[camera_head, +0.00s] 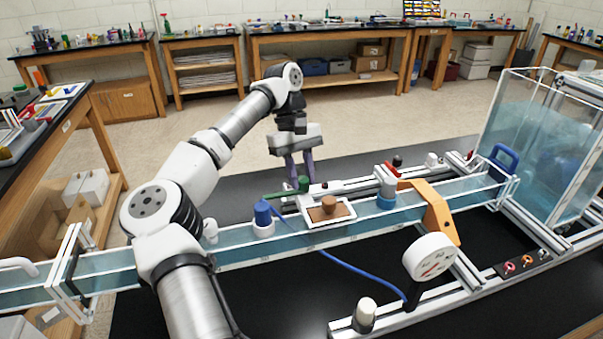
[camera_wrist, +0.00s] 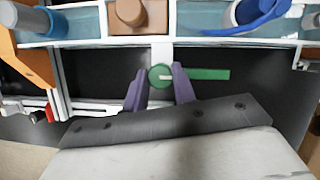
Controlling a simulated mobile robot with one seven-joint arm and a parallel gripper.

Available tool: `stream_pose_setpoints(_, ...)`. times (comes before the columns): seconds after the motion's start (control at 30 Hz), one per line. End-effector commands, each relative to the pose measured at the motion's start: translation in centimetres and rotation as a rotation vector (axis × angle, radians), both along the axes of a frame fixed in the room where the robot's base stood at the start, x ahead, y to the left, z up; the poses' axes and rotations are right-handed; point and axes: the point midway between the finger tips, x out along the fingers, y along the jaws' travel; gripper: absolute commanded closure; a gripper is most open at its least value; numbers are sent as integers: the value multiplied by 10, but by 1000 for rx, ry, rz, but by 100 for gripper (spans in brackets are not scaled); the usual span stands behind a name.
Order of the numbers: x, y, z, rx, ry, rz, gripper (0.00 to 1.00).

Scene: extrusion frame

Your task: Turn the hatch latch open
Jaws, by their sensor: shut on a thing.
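The green latch has a round hub and a long flat bar; it shows in the wrist view (camera_wrist: 205,74) and in the head view (camera_head: 284,194). In the wrist view its bar points right, roughly parallel to the channel, and a pale line marks the hub. My gripper (camera_wrist: 160,84) is shut on the hub, with one purple finger on each side; it also shows in the head view (camera_head: 302,178), pointing down at the latch. The brown hatch (camera_head: 329,208), with a round knob on top, sits in a white frame beside the latch. The fingers partly hide the hub.
A clear water channel (camera_head: 235,236) runs across the frame. A blue capped fitting (camera_head: 263,216) with a hose stands left of the hatch. An orange bracket (camera_head: 437,212) and a white gauge (camera_head: 429,257) stand to the right. A glass tank (camera_head: 540,135) stands at far right.

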Motion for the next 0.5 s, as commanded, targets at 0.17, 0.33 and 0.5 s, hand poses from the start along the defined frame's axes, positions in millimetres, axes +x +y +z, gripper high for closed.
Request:
stream_pose_setpoints(0.17,0,0,1,0,-2,-2,100)
stream_pose_setpoints(0.33,0,0,1,0,-3,-1,66)
stream_pose_setpoints(0.5,0,0,0,-1,-2,-1,52)
